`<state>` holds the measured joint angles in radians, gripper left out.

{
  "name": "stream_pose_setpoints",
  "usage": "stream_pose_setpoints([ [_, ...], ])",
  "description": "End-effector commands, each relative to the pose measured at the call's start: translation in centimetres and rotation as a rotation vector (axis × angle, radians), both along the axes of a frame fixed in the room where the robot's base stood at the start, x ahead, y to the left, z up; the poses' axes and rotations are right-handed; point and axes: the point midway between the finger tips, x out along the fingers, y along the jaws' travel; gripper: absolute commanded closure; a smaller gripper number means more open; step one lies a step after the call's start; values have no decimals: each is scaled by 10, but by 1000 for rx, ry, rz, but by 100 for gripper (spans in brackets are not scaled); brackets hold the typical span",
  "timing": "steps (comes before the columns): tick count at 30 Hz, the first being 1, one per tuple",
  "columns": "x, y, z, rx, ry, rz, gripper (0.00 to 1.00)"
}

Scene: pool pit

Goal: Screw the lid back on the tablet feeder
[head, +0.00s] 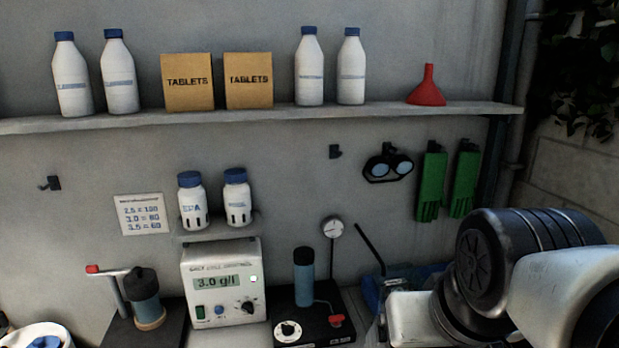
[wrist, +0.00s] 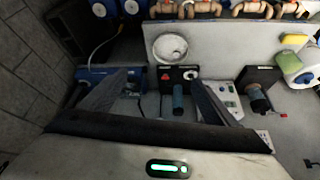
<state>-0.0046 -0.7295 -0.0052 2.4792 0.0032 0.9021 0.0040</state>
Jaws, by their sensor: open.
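I cannot tell for sure which unit is the tablet feeder. A squat blue-grey cylinder with a black knobbed top (head: 145,300) stands on a black base at the left in the head view, beside a red-tipped lever. A slimmer blue cylinder with a dark cap (head: 303,278) stands upright on another black base further right. It also shows between my fingers in the wrist view (wrist: 179,101). No separate loose lid can be made out. My gripper (wrist: 163,78) is open and empty, its fingers spread wide. In the head view its fingers are not clearly visible.
A meter reading 3.0 g/l (head: 222,284) stands between the two units. A gauge (head: 332,229) rises behind the slim cylinder. Capped bottles, tablet boxes (head: 188,82) and a red funnel (head: 427,88) line the shelf (head: 300,112) above. Green gloves (head: 432,182) and goggles (head: 388,168) hang right.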

Motion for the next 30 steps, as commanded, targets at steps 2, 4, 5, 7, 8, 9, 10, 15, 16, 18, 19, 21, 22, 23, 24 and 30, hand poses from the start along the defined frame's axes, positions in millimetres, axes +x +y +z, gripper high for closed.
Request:
stream_pose_setpoints([
  [2,-1,0,-1,-12,-2,5,29],
  [4,8,1,5,-20,2,13,29],
  [5,14,2,9,-25,5,17,29],
  [7,37,6,23,-39,13,31,29],
  [8,50,8,29,-46,16,40,29],
  [9,68,12,38,-56,20,52,29],
  [10,83,16,44,-63,25,62,29],
  [15,170,42,67,-90,42,118,29],
  [16,185,48,68,-91,46,127,29],
  [18,221,62,69,-94,53,150,29],
  [19,237,68,68,-94,56,158,29],
  [21,272,82,63,-90,63,177,29],
  [22,287,88,59,-87,66,185,29],
  [23,302,94,56,-84,68,192,29],
  [24,320,101,49,-78,73,200,29],
  [30,394,131,9,-42,89,222,29],
])
